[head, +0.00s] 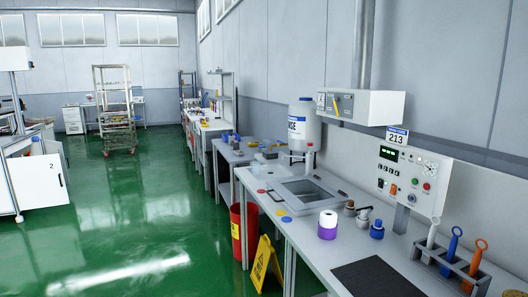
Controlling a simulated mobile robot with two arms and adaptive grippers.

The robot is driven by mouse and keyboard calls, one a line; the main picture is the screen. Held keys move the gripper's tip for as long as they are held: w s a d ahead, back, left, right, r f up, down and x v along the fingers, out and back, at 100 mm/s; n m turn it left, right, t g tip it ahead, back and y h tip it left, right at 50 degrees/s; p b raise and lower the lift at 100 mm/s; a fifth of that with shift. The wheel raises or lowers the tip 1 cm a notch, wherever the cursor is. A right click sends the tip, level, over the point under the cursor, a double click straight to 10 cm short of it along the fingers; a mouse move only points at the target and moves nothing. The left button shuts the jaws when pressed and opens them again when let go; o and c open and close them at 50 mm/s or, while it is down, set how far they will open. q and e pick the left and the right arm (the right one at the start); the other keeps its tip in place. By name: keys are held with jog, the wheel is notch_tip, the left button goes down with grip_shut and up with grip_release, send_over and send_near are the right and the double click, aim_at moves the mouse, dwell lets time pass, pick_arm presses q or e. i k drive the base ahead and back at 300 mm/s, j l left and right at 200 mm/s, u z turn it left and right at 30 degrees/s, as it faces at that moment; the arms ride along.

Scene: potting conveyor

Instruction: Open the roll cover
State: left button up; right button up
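Neither of my grippers shows in the head view. I cannot make out a clear roll cover. A grey rectangular frame (283,183) with a recessed, paler middle is set into the long workbench (325,246) on the right; whether it is the roll cover, I cannot tell.
On the bench are a purple-and-white roll (328,225), a blue-capped bottle (377,229), a black mat (378,279) and a tool rack (450,266). A control panel (414,178) stands behind. A yellow floor sign (265,263) and red bin (244,233) stand beside the bench. The green floor (140,215) is open.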

aim_at(268, 146)
jog(key=i+j+u, duration=0.2)
jog(key=i+u, duration=0.15)
jog(key=i, duration=0.2)
jog(key=i+u, duration=0.3)
jog(key=i, duration=0.3)
jog(key=i+u, duration=0.15)
jog(key=i, duration=1.85)
jog(key=i+z, duration=0.2)
jog(key=i, duration=0.3)
jog(key=i+j+z, duration=0.2)
jog(key=i, duration=0.25)
jog(key=i+j+z, duration=0.1)
jog(key=i+z, duration=0.15)
jog(key=i, duration=0.2)
